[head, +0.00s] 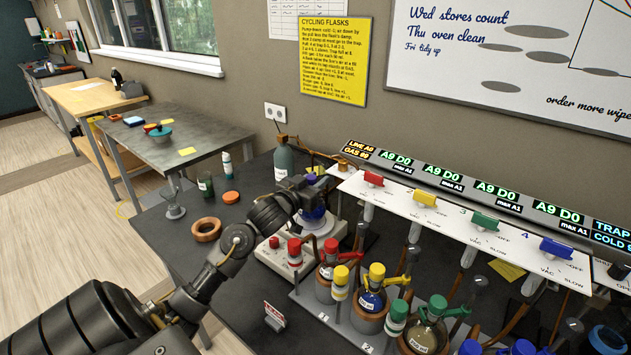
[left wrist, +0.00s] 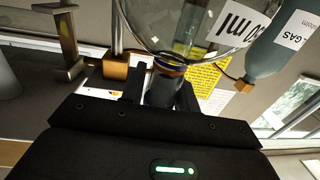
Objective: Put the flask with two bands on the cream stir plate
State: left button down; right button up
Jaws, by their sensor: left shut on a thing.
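My left gripper (head: 308,188) is shut on the neck of a round flask (head: 313,216) with dark blue showing in the head view. In the left wrist view the flask's clear bulb (left wrist: 185,22) carries a white "ml" label. Its neck (left wrist: 161,90) sits between my fingers, with blue and orange-red colour where neck meets bulb. The cream stir plate (head: 280,257) stands on the dark bench, with its pale round top under the flask. I cannot tell whether the flask touches it. My right gripper is not in view.
A rack holds flasks with red (head: 331,246), yellow (head: 376,271) and green (head: 437,302) caps, close to the right. A grey-green gas bottle (head: 283,158) stands behind. A cork ring (head: 206,230) lies to the left. The valve panel (head: 460,215) runs along the right.

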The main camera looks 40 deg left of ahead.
pick_arm(q)
jog(key=shift+s+f, duration=0.1)
jog(key=shift+f, duration=0.1)
jog(key=shift+f, duration=0.15)
jog(key=c, duration=1.1)
grip_release()
jog(key=shift+o, duration=0.2)
jog(key=shift+r, duration=0.25)
jog(key=s+d+b, duration=0.1)
jog(key=s, duration=1.1)
jog(key=shift+b, duration=0.3)
jog(key=shift+d, duration=0.1)
